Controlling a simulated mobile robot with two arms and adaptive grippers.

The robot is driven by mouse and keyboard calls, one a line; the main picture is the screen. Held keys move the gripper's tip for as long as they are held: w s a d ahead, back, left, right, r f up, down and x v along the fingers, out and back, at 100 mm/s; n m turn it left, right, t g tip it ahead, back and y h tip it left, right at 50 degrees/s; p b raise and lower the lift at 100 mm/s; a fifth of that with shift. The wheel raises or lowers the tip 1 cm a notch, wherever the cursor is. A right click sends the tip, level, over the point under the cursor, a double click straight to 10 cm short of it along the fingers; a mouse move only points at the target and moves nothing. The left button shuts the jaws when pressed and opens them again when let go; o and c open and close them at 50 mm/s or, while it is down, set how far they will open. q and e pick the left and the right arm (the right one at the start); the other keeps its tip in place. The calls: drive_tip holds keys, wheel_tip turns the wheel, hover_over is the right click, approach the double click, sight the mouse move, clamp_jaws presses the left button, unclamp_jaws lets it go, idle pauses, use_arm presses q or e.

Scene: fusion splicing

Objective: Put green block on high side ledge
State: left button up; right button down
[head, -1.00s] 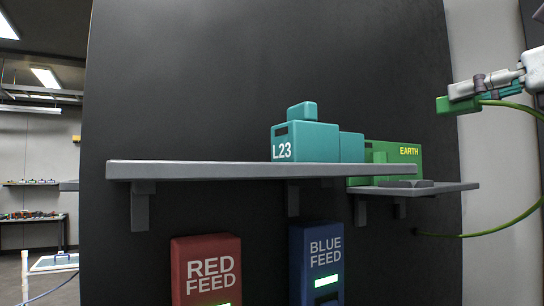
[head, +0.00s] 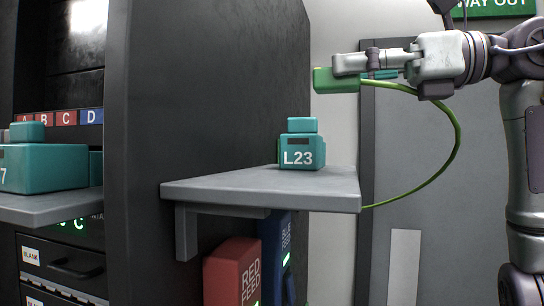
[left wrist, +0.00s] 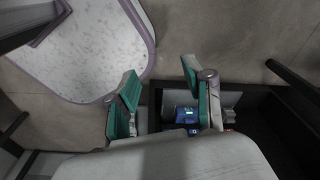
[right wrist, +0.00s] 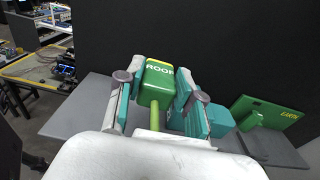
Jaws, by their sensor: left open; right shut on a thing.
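The green block (head: 336,80) is held in my right gripper (head: 350,68), up in the air above and beyond the right end of the grey side ledge (head: 250,189). In the right wrist view the block (right wrist: 155,84) sits between the fingers, shows the letters "ROOF", and has a green cable running from it. The ledge also shows below it there (right wrist: 82,108). A teal L23 block (head: 302,154) stands on the ledge, with a smaller teal piece on top. My left gripper (left wrist: 163,98) is open and empty in the left wrist view.
A green EARTH block (right wrist: 268,112) stands on another shelf (right wrist: 270,150) at the right. Red (head: 232,272) and blue (head: 276,256) feed boxes are under the ledge. The near part of the ledge is bare. The green cable (head: 455,135) loops down behind the ledge.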

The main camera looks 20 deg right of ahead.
drive_tip(key=a+f, duration=0.3)
drive_tip(key=a+f+p, duration=0.1)
drive_tip(key=f, duration=0.1)
drive_tip(key=shift+s+a, duration=0.35)
drive_tip(key=shift+a, duration=0.05)
hover_over(297, 179)
drive_tip(key=shift+a+f+p, duration=0.25)
drive_tip(key=shift+f+p, duration=0.15)
drive_tip(key=shift+f, duration=0.65)
drive_tip(key=f, duration=0.1)
drive_tip(key=d+f+p, duration=0.1)
drive_tip(key=f, duration=0.1)
drive_tip(key=shift+w+f, duration=0.1)
drive_tip(key=shift+w, duration=0.05)
drive_tip(key=shift+f, duration=0.2)
drive_tip(key=shift+a, duration=0.25)
drive_tip(key=shift+f, duration=0.2)
drive_tip(key=c, duration=0.8)
unclamp_jaws()
drive_tip(key=shift+d, duration=0.1)
use_arm(q)
drive_tip(key=d+r, duration=0.1)
drive_tip(key=r, duration=0.1)
drive_tip(key=shift+w+d+r, duration=0.15)
drive_tip(key=shift+d+r, duration=0.15)
drive_tip(key=shift+d, duration=0.1)
use_arm(e)
drive_tip(key=shift+o, duration=0.4)
